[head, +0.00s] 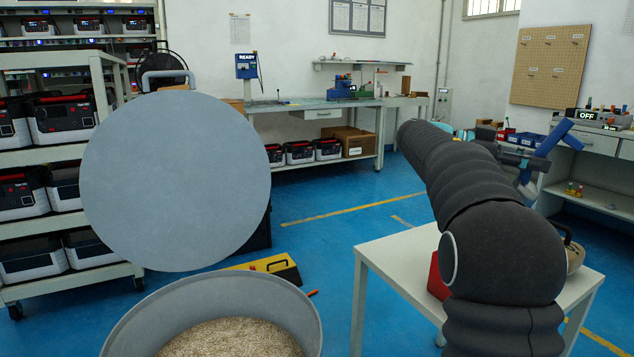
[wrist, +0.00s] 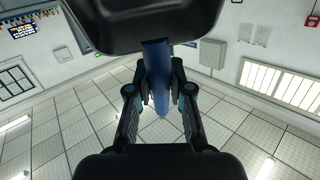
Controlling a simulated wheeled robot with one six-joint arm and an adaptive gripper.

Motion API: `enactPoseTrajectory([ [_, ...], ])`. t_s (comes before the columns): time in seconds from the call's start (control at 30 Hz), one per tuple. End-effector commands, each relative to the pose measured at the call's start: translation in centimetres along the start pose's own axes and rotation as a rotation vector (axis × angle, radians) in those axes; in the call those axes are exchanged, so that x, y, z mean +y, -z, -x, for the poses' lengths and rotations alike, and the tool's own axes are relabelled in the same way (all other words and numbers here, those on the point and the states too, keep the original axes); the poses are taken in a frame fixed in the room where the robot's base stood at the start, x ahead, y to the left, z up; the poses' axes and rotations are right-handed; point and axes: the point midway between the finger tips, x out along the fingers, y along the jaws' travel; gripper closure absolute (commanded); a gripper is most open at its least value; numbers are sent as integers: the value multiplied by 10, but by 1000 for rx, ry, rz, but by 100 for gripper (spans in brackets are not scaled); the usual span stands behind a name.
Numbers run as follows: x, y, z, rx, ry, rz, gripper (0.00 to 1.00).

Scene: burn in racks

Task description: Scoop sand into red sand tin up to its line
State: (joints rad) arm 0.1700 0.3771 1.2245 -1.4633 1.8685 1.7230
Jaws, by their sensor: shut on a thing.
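My gripper (head: 527,160) is at the right of the head view, raised above the far side of a small white table. It is shut on a blue tool, seemingly the scoop (head: 553,138). In the wrist view a blue handle (wrist: 158,75) is between the fingers; whether it carries sand cannot be told. A round grey bin (head: 130,330) holds pale grainy sand (head: 230,340) at the bottom of the head view, well left of my gripper. A red object, likely the sand tin (head: 436,278), stands on the white table (head: 395,250), mostly hidden by my arm; its line is not visible.
A large grey disc, seemingly the bin's lid (head: 175,180), stands upright behind the bin. A yellow and black box (head: 268,268) is on the floor. A tan object (head: 574,258) sits on the table's right. Racks (head: 75,210) stand left; blue floor (head: 345,215) is clear behind.

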Motion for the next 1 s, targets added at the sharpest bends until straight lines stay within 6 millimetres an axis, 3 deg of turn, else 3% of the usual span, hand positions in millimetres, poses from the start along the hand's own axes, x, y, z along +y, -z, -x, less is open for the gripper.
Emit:
enactPoseTrajectory([
  [0.7, 13, -17, -58, -512, -41, -99, 100],
  [1.0, 15, -30, -71, -694, -52, -130, 100],
])
